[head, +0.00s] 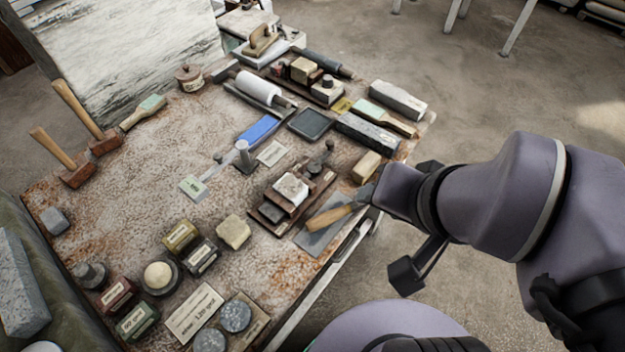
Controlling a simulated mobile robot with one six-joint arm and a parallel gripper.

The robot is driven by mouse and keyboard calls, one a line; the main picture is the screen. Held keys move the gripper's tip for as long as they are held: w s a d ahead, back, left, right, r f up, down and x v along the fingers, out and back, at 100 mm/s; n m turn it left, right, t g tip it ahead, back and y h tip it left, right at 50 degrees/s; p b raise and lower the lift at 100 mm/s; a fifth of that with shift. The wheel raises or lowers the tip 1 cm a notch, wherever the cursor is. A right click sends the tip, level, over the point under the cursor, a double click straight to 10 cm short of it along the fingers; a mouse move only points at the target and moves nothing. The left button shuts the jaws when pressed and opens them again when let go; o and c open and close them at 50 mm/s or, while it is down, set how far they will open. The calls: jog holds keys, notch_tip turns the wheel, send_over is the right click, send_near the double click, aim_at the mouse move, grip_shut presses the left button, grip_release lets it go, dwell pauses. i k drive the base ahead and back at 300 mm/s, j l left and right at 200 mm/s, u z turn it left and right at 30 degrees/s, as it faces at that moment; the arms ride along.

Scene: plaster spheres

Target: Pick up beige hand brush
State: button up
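I cannot tell for sure which item is the beige hand brush. A tan block (366,167) lies near the table's right edge, just left of my arm. A brush-like tool with a pale green end and tan handle (143,112) lies at the left back. A similar one (386,118) lies at the right back, among grey bars. My gripper (402,218) is at the right, beside the table's edge, close to the tan block. Dark parts show above and below the purple wrist. The finger gap is not clear, and I see nothing held.
A wooden-handled tool (330,217) lies at the table's right edge, its far end close to my arm. Stones, tins and labels crowd the front. The table's (130,200) left middle is fairly clear. Open floor (480,90) lies right.

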aim_at(366, 165)
jog(key=i+l+u, duration=0.15)
jog(key=u, duration=0.2)
jog(key=i+l+u, duration=0.15)
jog(key=u, duration=0.2)
jog(key=l+u, duration=0.35)
jog(key=i+l, duration=0.05)
